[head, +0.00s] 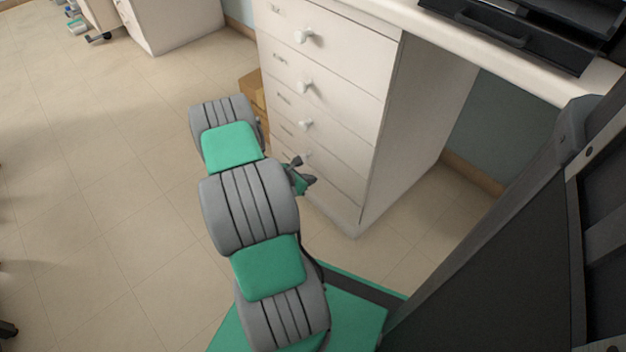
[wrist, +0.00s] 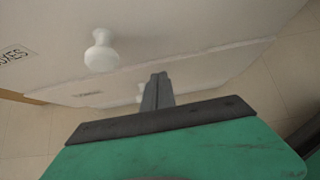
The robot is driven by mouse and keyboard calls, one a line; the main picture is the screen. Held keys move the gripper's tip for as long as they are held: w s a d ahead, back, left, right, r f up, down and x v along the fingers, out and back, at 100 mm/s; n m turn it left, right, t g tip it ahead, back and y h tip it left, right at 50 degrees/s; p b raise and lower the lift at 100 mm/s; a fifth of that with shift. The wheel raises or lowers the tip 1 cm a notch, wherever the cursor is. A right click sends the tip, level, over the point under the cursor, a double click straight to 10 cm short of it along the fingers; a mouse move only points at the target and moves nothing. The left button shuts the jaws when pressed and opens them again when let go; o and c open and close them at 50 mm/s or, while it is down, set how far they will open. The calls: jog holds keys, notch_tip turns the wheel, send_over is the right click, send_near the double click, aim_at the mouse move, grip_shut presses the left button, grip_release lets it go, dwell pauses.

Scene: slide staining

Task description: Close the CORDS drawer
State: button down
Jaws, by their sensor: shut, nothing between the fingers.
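A white cabinet (head: 385,150) holds a stack of drawers, each with a white knob and a small label. The labels are too small to read in the head view, so I cannot tell which drawer is CORDS. The drawer fronts look about flush there. My gripper (head: 303,172) is low in front of the lower drawers. In the wrist view my gripper (wrist: 160,78) is shut and empty, pointing at the fronts. A drawer label ending in "OXES" (wrist: 14,54) and a knob (wrist: 102,53) show there. A lower label (wrist: 88,94) is unreadable, and its knob (wrist: 140,91) is partly hidden by the fingers.
A desk top (head: 370,12) runs above the cabinet, with a black tray (head: 510,40) on it. A cardboard box (head: 252,88) stands on the floor behind the cabinet's left side. Another white cabinet (head: 180,22) stands at the back.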

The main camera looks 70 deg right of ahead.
jog(key=w+a+f+p+v, duration=0.15)
jog(key=p+v, duration=0.45)
jog(key=v, duration=0.7)
jog(key=w+a+r+m+t+y+p, duration=0.1)
jog(key=w+a+r+m+p, duration=0.3)
jog(key=r, duration=0.7)
jog(key=w+a+r+m+t+y+p, duration=0.15)
jog(key=w+a+r+p, duration=0.25)
jog(key=a+r+p, duration=0.45)
jog(key=w+a+r+m+t+y+p, duration=0.1)
jog(key=w+a+r+m+t+p, duration=0.25)
jog(key=r, duration=0.85)
jog(key=s+a+r+m+y+p, duration=0.2)
jog(key=a+r+p, duration=0.5)
jog(key=r, duration=0.8)
jog(key=s+a+r+m+y+p, duration=0.2)
jog(key=a+r+p, duration=0.6)
jog(key=a+r, duration=0.6)
jog(key=shift+s+r+t+y, duration=0.45)
jog(key=shift+r+y, duration=0.2)
jog(key=shift+r, duration=0.1)
